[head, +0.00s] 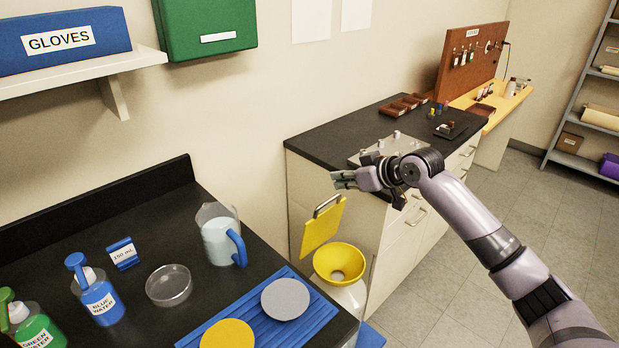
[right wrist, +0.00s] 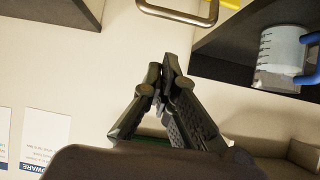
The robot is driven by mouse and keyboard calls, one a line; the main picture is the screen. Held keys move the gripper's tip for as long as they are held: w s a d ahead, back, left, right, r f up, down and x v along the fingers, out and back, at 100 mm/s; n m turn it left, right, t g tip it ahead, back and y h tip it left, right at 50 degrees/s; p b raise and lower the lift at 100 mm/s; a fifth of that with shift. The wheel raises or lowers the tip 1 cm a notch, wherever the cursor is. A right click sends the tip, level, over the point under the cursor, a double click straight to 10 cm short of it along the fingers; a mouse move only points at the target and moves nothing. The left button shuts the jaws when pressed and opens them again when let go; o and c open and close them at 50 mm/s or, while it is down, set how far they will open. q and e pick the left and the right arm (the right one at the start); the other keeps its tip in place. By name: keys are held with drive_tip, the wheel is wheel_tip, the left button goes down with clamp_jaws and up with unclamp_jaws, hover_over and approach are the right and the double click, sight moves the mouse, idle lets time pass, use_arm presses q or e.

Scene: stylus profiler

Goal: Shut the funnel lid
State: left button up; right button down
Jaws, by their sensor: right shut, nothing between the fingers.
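The yellow funnel (head: 340,262) sits on top of a pale container between the two counters. Its yellow square lid (head: 321,228) stands open, tilted up behind the funnel, with a metal handle (head: 327,205) at its upper edge. My right gripper (head: 340,180) is shut and empty, a little above the handle in the head view. In the right wrist view the shut fingertips (right wrist: 166,66) are apart from the handle (right wrist: 180,14), which shows at the top edge. A sliver of the yellow lid (right wrist: 231,3) shows there too. My left gripper is not in view.
The near black counter holds a jug (head: 219,236), a glass dish (head: 169,286), a blue mat (head: 241,308) with two discs, and bottles (head: 97,299). A far black-topped cabinet (head: 330,140) stands behind my right gripper. Floor on the right is clear.

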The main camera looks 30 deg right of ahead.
drive_tip(key=p+x, duration=0.1)
drive_tip(key=x, duration=0.1)
drive_tip(key=p+x, duration=0.1)
drive_tip(key=x, duration=0.1)
drive_tip(key=f+p+x, duration=0.1)
drive_tip(key=p+x, duration=0.1)
drive_tip(key=shift+s+d+f, duration=0.1)
drive_tip(key=shift+s+f, duration=0.1)
drive_tip(key=shift+s, duration=0.1)
drive_tip(key=shift+s+d+f, duration=0.1)
drive_tip(key=shift+s, duration=0.2)
drive_tip(key=shift+f, duration=0.15)
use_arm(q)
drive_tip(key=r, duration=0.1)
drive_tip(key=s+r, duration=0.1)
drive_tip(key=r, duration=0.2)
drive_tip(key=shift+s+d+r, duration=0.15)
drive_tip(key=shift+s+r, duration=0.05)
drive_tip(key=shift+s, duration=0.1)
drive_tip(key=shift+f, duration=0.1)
